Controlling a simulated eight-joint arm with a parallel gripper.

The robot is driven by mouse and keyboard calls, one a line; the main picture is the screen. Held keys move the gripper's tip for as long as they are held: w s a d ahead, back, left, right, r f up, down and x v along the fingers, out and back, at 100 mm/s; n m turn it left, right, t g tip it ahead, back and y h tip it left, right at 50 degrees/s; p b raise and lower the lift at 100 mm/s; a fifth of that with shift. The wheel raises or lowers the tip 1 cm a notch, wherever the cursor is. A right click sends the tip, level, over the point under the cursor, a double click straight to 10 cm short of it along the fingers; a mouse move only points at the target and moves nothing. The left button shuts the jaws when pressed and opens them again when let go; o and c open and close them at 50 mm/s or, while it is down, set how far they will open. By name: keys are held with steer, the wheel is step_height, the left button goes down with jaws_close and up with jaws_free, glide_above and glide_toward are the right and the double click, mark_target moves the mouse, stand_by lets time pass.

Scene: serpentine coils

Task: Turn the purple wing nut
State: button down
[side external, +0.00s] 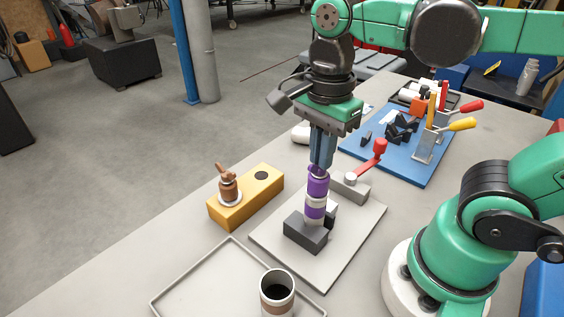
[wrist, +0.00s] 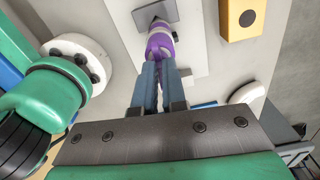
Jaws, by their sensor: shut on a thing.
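The purple wing nut (side external: 318,171) sits at the top of an upright purple-and-white cylinder (side external: 315,202). The cylinder stands at a dark grey block (side external: 306,233) on a light grey plate (side external: 335,262). My gripper (side external: 320,162) points straight down from above, and its blue-grey fingers are shut on the wing nut. The fingers hide much of the nut. In the wrist view, the purple-and-white cylinder (wrist: 160,43) shows just beyond the fingertips, with the dark block (wrist: 155,14) behind it.
A red-knobbed crank (side external: 379,148) on a grey block stands close right of the fingers. A yellow block (side external: 258,193) carries a brown wing-nut piece (side external: 228,185) on the left. A tray (side external: 185,285) and a cup (side external: 277,296) are in front. A blue tool board (side external: 402,168) lies behind.

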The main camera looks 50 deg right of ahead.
steer(key=m, duration=0.6)
stand_by(0.5)
steer(key=c, duration=0.9)
jaws_free()
steer(key=shift+r, duration=2.85)
